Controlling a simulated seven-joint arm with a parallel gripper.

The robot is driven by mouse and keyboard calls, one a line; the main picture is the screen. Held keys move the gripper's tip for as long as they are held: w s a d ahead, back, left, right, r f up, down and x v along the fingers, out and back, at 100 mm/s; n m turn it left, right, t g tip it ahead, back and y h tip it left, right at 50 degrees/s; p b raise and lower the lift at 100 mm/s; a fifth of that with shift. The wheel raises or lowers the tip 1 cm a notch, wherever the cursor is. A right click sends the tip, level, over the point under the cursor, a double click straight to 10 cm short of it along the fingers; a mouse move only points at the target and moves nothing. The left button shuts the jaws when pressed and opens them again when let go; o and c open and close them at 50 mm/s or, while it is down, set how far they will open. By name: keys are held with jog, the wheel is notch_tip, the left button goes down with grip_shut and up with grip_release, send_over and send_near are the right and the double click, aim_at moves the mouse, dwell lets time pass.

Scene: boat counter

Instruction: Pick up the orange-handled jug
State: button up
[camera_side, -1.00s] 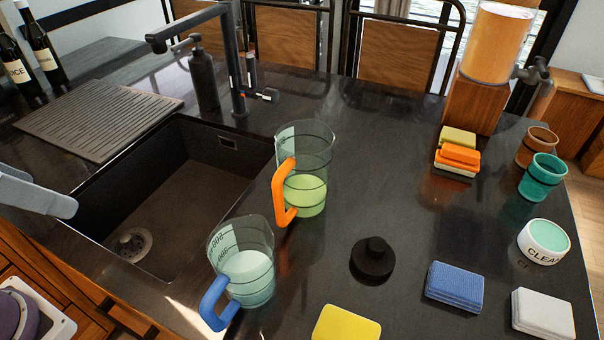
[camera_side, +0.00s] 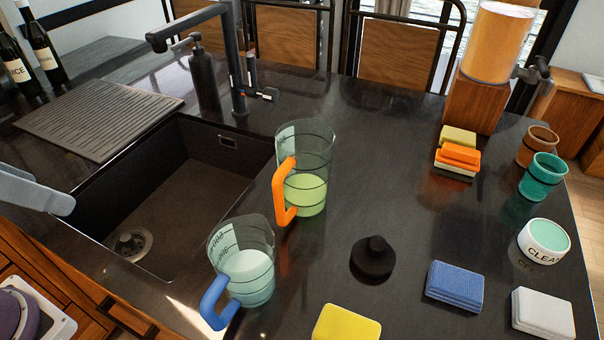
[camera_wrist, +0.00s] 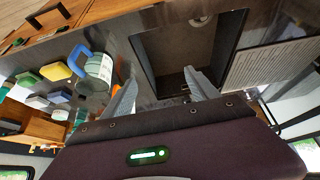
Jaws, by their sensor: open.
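The orange-handled jug (camera_side: 306,167) is clear and holds pale green liquid. It stands upright on the dark counter, right of the sink, with its orange handle (camera_side: 284,192) toward the front left. A blue-handled jug (camera_side: 243,262) stands in front of it and also shows in the wrist view (camera_wrist: 96,65). In the wrist view my gripper (camera_wrist: 157,76) is open and empty, with its fingers spread over the sink side of the counter. The orange-handled jug is mostly hidden there, near the left finger. In the side view only part of my arm shows at the left edge, apart from both jugs.
The sink (camera_side: 170,200) lies left of the jugs, with a black tap (camera_side: 235,70) behind. A black knobbed weight (camera_side: 373,260), a yellow sponge (camera_side: 346,324), a blue sponge stack (camera_side: 454,286) and cups (camera_side: 542,176) lie to the right. Counter behind the weight is clear.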

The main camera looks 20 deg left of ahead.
jog(key=c, duration=0.5)
jog(key=shift+o, duration=0.2)
jog(key=shift+w, duration=0.1)
jog(key=m+g+h, duration=0.4)
jog(key=m, duration=1.2)
send_over(281, 223)
jog(key=a, duration=0.5)
notch_tip(281, 223, down, 3)
jog(key=x, duration=0.8)
jog(key=s+x, duration=0.1)
jog(key=x, duration=0.3)
jog(key=shift+d+f, duration=0.15)
jog(key=shift+d, duration=0.2)
